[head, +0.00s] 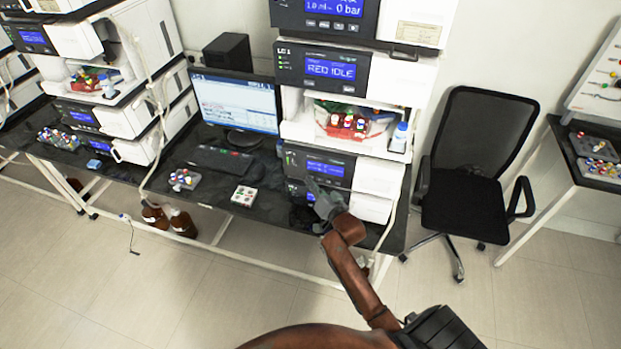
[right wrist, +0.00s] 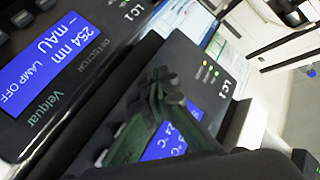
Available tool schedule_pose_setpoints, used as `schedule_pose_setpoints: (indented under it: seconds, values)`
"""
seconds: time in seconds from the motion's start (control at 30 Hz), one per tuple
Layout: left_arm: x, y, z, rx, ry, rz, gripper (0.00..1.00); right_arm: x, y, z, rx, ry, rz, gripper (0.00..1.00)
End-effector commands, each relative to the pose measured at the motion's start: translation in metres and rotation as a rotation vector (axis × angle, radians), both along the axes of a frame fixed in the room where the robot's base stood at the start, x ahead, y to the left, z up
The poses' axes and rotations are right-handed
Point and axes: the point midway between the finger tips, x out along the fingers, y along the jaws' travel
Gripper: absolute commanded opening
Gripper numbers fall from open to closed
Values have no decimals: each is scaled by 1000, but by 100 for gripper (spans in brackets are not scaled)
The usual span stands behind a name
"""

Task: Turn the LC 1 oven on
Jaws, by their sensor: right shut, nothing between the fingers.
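The LC 1 oven (right wrist: 218,92) is the lower panel in the right wrist view, marked LC1, with small indicator lights and a blue screen reading about 24 °C. My right gripper (right wrist: 166,86) is shut and empty, its green fingers in front of this panel and covering part of the screen and its buttons. Contact with the panel cannot be told. In the head view, my right gripper (head: 312,184) reaches in front of the lower instruments of the middle stack, partly hiding the oven's front (head: 293,188). My left gripper is not in view.
The LC1 detector (right wrist: 95,45), its screen reading LAMP OFF, sits directly above the oven. A monitor (head: 237,103), keyboard (head: 214,160) and vial tray (head: 245,196) are left of the stack. A black chair (head: 470,205) stands to the right. Floor in front is clear.

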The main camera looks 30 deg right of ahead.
Motion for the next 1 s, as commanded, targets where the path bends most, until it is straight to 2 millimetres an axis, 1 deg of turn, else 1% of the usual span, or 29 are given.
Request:
schedule_pose_setpoints:
  seconds: [0.33,0.67,1.0]
  values:
    - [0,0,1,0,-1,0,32,-1,0,0,0,1,-1,0]
    - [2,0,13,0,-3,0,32,-10,12,1,0,1,-1,0]
    - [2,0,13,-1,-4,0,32,-11,13,0,0,0,0,0]
